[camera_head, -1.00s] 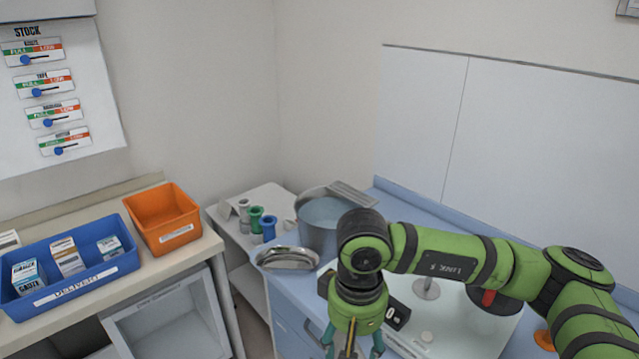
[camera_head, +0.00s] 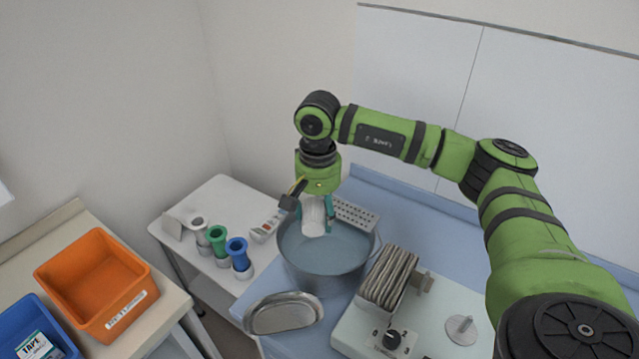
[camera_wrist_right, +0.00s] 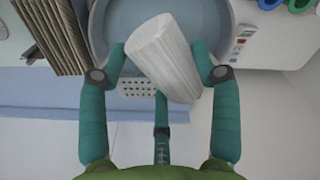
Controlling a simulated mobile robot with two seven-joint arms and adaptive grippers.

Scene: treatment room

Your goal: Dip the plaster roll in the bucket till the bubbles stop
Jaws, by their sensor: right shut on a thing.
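The plaster roll (camera_wrist_right: 160,56) is a white ribbed cylinder, held tilted in my right gripper (camera_wrist_right: 160,62) in the right wrist view. In the head view the roll (camera_head: 314,217) hangs over the bucket, its lower end at or just above the water; I cannot tell whether it touches. The grey metal bucket (camera_head: 322,281) holds blue-grey water and stands at the counter's corner. My right gripper (camera_head: 314,205) points down over the bucket's back part, shut on the roll. No bubbles show. My left gripper is not in view.
A perforated tray (camera_head: 355,215) lies behind the bucket and a kidney dish (camera_head: 283,313) in front. A rack of grey slabs (camera_head: 388,277) stands close on the right. Green (camera_head: 217,240) and blue (camera_head: 238,252) rolls stand left. An orange bin (camera_head: 96,283) is farther left.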

